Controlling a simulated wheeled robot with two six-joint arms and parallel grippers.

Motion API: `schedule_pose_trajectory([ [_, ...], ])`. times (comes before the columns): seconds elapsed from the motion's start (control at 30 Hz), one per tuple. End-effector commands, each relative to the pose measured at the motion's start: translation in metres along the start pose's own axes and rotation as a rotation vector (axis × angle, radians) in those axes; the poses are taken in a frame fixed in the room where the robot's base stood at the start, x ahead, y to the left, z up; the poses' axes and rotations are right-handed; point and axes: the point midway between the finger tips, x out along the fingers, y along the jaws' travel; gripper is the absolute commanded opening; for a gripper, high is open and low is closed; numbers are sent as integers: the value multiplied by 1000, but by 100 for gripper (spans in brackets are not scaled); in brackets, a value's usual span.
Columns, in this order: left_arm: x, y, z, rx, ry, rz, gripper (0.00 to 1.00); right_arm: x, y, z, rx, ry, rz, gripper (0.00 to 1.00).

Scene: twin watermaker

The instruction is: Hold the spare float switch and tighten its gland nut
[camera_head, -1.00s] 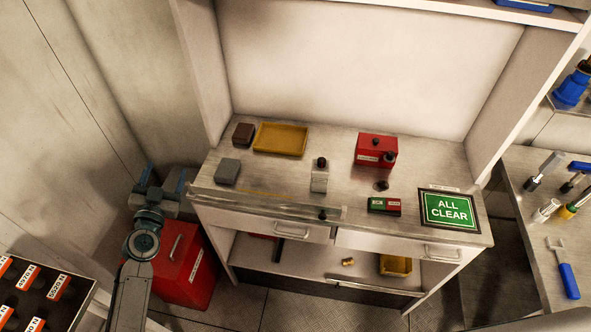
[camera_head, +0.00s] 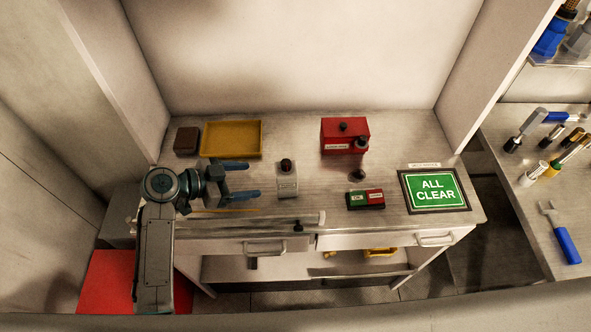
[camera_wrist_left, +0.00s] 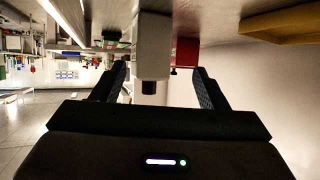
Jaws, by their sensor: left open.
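A pale upright block with a dark round cap (camera_head: 287,180), which looks like the spare float switch with its gland nut, stands on the worktop (camera_head: 300,210). In the left wrist view, which is upside down, the pale body (camera_wrist_left: 152,45) with a black end shows between and beyond the fingertips. My left gripper (camera_head: 253,180) is open and empty. Its two blue-grey fingers point right at the block, with a gap between. The open fingers also show in the left wrist view (camera_wrist_left: 158,75). My right gripper is in neither current view.
A yellow tray (camera_head: 231,139) and a brown block (camera_head: 186,140) lie behind my gripper. A red box (camera_head: 345,136), a green-and-red block (camera_head: 366,199) and an ALL CLEAR sign (camera_head: 435,190) are to the right. A rail (camera_head: 240,223) runs along the front edge.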

Motion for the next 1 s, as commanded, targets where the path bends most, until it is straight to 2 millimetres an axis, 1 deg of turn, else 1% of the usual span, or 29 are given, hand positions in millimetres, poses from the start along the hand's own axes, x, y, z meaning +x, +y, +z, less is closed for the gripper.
schedule_pose_trajectory([
  [0.13,2,11,4,3,-25,53,67,3,-1,3,0,-3,-1,36],
  [0.23,5,13,4,3,-31,66,67,5,-1,2,0,-3,-1,36],
  [0.33,12,14,5,3,-30,70,67,8,-1,2,0,-2,0,36],
  [0.47,28,15,6,4,-28,69,67,14,-2,2,0,-2,0,36],
  [0.8,78,18,8,2,-28,68,67,34,-2,4,0,-1,0,36],
  [1.0,96,19,8,4,-31,67,67,40,-2,4,0,0,1,36],
])
